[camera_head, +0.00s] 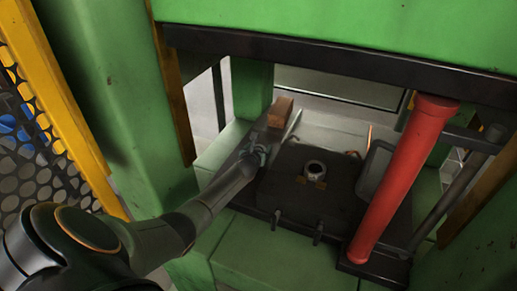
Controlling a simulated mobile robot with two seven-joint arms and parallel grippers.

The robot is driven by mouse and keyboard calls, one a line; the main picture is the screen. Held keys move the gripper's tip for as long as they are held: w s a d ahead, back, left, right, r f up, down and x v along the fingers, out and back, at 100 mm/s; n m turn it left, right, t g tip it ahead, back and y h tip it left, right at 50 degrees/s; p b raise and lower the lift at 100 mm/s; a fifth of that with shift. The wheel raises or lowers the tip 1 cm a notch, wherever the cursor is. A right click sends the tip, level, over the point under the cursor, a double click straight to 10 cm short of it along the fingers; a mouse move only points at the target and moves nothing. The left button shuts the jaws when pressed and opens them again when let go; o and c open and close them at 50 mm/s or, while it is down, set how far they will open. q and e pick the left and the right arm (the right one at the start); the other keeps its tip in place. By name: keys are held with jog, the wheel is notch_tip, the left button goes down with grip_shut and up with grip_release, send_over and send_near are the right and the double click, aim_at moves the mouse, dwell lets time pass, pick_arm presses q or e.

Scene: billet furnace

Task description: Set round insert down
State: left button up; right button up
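The round insert (316,168) looks like a pale metal ring with a dark centre. It rests on the dark die plate (305,205) in the press, with small brownish pieces at its front edge. My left arm reaches in from the left, and my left gripper (266,150) is over the left edge of the plate, to the left of the ring and apart from it. The fingers are small and dark, so their opening cannot be made out. My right gripper is not in view.
A brown block (280,112) stands just beyond my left gripper. A red cylinder (404,180) slants down at the right of the plate. Green press columns (125,100) and a dark overhead beam (330,62) frame the opening. A yellow-framed mesh guard (55,85) is at left.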

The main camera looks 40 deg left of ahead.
pick_arm(q)
jog(key=o, duration=0.3)
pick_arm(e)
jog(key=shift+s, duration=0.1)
pick_arm(q)
jog(key=shift+r, duration=0.25)
jog(key=shift+s+d+r+p, duration=0.1)
jog(key=shift+s+p, duration=0.15)
jog(key=shift+p, duration=0.3)
jog(key=p+v, duration=0.6)
jog(key=shift+s+d+r, duration=0.1)
jog(key=shift+r, duration=0.15)
jog(key=p+v, duration=0.3)
jog(key=v, duration=0.1)
jog(key=shift+s+d+f, duration=0.1)
jog(key=shift+s, duration=0.1)
jog(key=shift+s+d, duration=0.15)
jog(key=shift+s, duration=0.15)
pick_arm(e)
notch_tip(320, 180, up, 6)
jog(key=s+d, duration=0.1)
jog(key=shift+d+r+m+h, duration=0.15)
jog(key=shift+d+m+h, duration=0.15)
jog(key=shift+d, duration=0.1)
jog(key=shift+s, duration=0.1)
